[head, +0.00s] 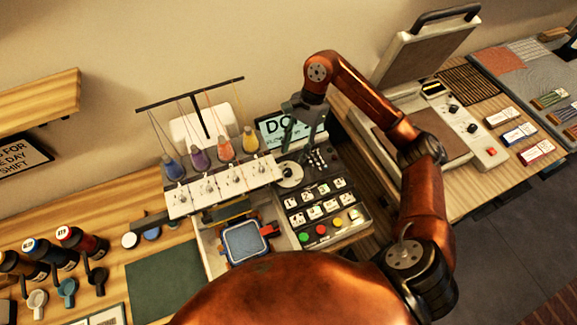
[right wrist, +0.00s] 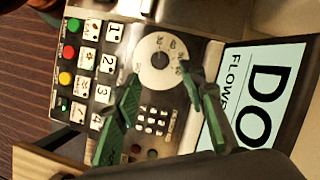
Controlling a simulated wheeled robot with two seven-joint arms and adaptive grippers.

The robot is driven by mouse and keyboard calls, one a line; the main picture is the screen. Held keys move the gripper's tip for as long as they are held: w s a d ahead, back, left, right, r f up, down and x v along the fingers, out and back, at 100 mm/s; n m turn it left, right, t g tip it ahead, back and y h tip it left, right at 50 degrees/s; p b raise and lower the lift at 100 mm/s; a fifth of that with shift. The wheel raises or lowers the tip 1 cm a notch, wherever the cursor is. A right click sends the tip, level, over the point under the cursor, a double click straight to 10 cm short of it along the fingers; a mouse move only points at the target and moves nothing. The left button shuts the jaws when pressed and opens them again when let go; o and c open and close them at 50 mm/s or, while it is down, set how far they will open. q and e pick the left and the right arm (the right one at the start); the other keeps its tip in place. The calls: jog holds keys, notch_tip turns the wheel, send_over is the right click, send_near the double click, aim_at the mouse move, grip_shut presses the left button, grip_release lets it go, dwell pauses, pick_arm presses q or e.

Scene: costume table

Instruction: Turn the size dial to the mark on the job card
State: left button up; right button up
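The size dial (head: 290,174) is a pale round disc with a darker centre on the embroidery machine's panel. It shows larger in the right wrist view (right wrist: 160,60), with numbers around its face. My right gripper (head: 301,142) is above the panel, close to the dial. In the right wrist view its two green fingers (right wrist: 172,88) are spread, with nothing between them, and point towards the dial. A light blue card (right wrist: 262,88) with "DO" and "FLOW" stands beside the panel; the gripper hides part of it in the head view (head: 273,127). I cannot read a size on it. My left gripper is out of view.
A keypad (right wrist: 153,120), numbered picture buttons (head: 316,212) and coloured push buttons (head: 320,229) lie close to the dial. Thread cones (head: 225,148) stand left of it. A heat press (head: 430,50) stands right, beyond a gap between the tables.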

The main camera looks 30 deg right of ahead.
aim_at(289, 170)
jog(key=x, duration=0.6)
jog(key=shift+s+a+f, duration=0.1)
jog(key=shift+a+f, duration=0.05)
jog(key=shift+f, duration=0.05)
jog(key=shift+c, duration=0.4)
grip_shut()
